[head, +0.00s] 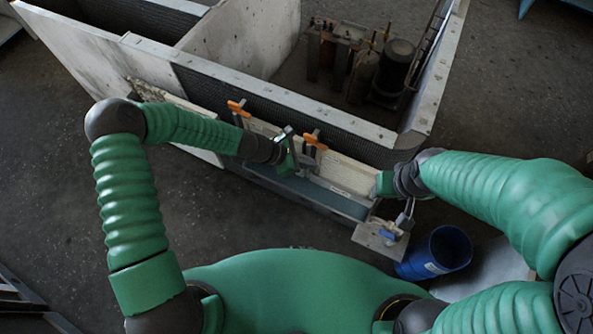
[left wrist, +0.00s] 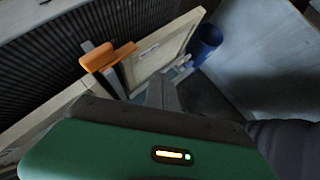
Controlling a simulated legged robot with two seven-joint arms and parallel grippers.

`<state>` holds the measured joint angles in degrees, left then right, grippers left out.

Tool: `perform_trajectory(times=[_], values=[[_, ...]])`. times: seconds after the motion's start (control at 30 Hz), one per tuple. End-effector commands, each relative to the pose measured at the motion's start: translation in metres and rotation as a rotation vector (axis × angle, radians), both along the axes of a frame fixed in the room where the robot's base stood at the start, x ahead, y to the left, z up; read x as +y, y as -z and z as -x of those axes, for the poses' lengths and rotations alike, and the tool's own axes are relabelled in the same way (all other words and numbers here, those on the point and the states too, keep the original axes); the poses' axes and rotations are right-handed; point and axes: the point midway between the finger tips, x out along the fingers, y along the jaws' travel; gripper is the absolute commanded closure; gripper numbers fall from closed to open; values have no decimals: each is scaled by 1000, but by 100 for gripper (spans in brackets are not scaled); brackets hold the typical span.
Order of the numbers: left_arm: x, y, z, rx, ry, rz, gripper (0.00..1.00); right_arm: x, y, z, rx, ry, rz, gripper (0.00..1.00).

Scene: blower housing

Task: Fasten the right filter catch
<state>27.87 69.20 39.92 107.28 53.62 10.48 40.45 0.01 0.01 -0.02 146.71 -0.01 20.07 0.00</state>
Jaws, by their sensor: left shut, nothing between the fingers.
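The right filter catch, with an orange handle (head: 313,141), stands on the upper edge of a cream filter frame (head: 347,174) in the housing's front. Its orange handle (left wrist: 106,57) shows large in the left wrist view, just beyond my gripper body. A second orange catch (head: 238,109) is farther left. My left gripper (head: 300,158) is shut and empty, close beside the right catch on its left; I cannot tell whether they touch. My right gripper (head: 384,184) is at the right end of the filter frame. Its fingers are not clear, so its opening cannot be told.
The housing's metal wall (head: 300,104) runs behind the catches, with dark machinery (head: 370,65) inside. A small plate with a blue-handled fitting (head: 388,236) juts out at lower right. A blue bin (head: 440,250) stands on the floor nearby.

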Motion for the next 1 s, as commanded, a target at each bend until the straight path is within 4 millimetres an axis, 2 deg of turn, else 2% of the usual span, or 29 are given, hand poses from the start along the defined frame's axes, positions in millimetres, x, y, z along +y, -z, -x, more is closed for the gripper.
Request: perform_trajectory(times=[0.3, 0.43, 0.6, 1.0], values=[[19, -44, 39, -1, -3, -3, 100, 0, 9, 0, -1, -1, 0, 55], [23, -57, 51, -2, -1, -2, 100, 0, 10, 0, -1, -1, 0, 55], [24, -63, 57, -1, 0, -2, 100, 0, 10, 0, -1, 0, 0, 55], [25, -62, 56, -3, 4, -5, 100, 0, 10, 0, -1, -1, 0, 55]])
